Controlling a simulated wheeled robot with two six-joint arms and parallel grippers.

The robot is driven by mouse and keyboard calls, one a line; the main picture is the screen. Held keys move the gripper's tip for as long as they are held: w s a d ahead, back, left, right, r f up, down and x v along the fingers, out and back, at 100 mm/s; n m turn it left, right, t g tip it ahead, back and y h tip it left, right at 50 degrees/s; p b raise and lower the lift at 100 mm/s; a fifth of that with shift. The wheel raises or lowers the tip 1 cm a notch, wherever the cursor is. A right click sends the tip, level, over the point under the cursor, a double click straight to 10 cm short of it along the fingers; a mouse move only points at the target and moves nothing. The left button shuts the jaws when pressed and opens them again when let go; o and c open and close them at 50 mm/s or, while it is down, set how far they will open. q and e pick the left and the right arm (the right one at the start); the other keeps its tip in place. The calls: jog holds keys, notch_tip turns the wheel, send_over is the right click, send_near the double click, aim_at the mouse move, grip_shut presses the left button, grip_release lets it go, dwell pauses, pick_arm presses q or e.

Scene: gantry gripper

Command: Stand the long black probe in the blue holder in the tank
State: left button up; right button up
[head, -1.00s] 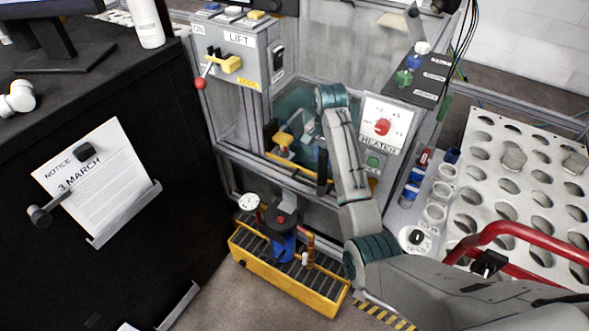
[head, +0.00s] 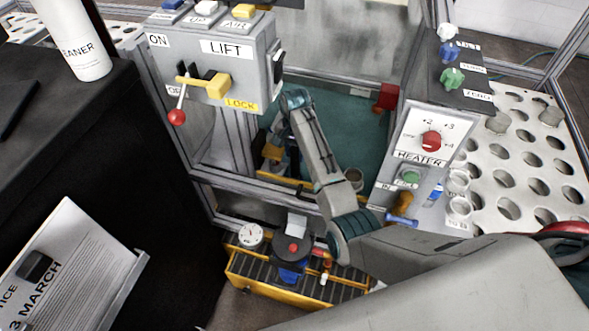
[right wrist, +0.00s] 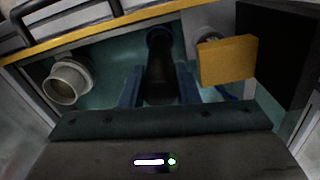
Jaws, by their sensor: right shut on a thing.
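The long black probe (right wrist: 160,82) is between the blue fingers of my right gripper (right wrist: 160,88) in the right wrist view. The gripper is shut on it. A dark blue ring (right wrist: 158,36), which looks like the blue holder, shows at the probe's far end. I cannot tell whether the probe is inside the ring or only in line with it. In the head view my right arm reaches into the tank (head: 345,125), and its wrist hides most of the gripper and probe. My left gripper is not in view.
A pale open cup (right wrist: 66,84) stands left in the wrist view. A yellow block (right wrist: 227,60) is close on the right. The lift box (head: 225,60) and heater panel (head: 425,140) flank the tank. A yellow crate (head: 250,275) stands below its front.

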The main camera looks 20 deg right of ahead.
aim_at(295, 169)
notch_tip(295, 169, down, 4)
jog(key=shift+s+r, duration=0.1)
jog(key=shift+r, duration=0.05)
notch_tip(295, 169, down, 3)
jog(key=shift+f, duration=0.65)
jog(key=o, duration=0.9)
jog(key=shift+f, duration=0.1)
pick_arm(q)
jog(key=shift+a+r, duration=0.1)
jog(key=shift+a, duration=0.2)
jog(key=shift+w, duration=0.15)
